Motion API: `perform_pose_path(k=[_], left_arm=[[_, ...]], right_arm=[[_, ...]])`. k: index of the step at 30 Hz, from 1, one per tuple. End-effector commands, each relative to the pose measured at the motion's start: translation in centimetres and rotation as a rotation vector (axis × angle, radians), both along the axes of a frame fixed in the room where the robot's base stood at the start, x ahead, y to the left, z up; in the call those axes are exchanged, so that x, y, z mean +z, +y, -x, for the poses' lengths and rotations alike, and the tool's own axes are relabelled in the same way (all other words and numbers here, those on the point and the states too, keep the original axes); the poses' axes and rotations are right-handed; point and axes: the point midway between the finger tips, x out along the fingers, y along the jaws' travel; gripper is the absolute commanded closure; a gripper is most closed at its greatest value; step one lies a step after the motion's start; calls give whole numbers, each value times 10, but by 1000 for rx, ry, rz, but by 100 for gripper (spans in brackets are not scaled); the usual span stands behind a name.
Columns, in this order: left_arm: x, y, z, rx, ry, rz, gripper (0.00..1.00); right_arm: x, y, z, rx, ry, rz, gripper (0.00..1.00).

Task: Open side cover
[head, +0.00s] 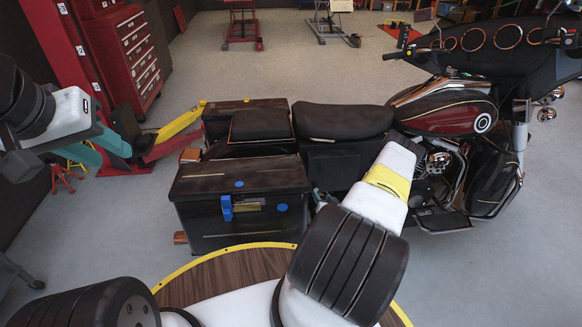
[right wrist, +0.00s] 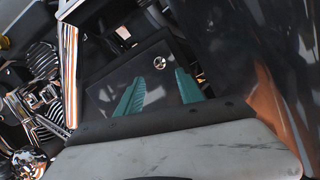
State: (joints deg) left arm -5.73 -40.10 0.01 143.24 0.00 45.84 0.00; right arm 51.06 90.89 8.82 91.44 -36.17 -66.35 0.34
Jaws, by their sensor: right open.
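The motorcycle's side cover (head: 328,163) is a dark panel below the seat, partly hidden by my right arm in the head view. In the right wrist view the dark cover (right wrist: 156,92) fills the middle and has a round silver lock or knob (right wrist: 160,62). My right gripper (right wrist: 161,75) has its two teal fingers spread apart in front of the cover, with the knob just beyond and between the tips. Nothing is between the fingers; whether they touch the panel I cannot tell. My left gripper (head: 116,158) is open and empty at the far left, away from the motorcycle.
A black side case (head: 240,190) with a blue latch (head: 227,208) stands left of the cover, below the seat (head: 343,121). Chrome engine parts (right wrist: 47,100) are left of the cover in the right wrist view. A red tool cabinet (head: 130,55) stands behind my left arm.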

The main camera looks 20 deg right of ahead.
Motion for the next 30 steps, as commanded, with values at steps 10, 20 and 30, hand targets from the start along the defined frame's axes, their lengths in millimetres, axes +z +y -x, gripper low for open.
perform_pose_path(k=[10,20,30], left_arm=[[0,0,0,0,0,0,64],[0,0,0,0,0,0,64],[0,0,0,0,0,0,64]], right_arm=[[-18,-4,-37,-4,-9,-1,56],[-31,-9,-68,-4,-6,-2,56],[-31,-9,-70,-4,-5,-3,66]])
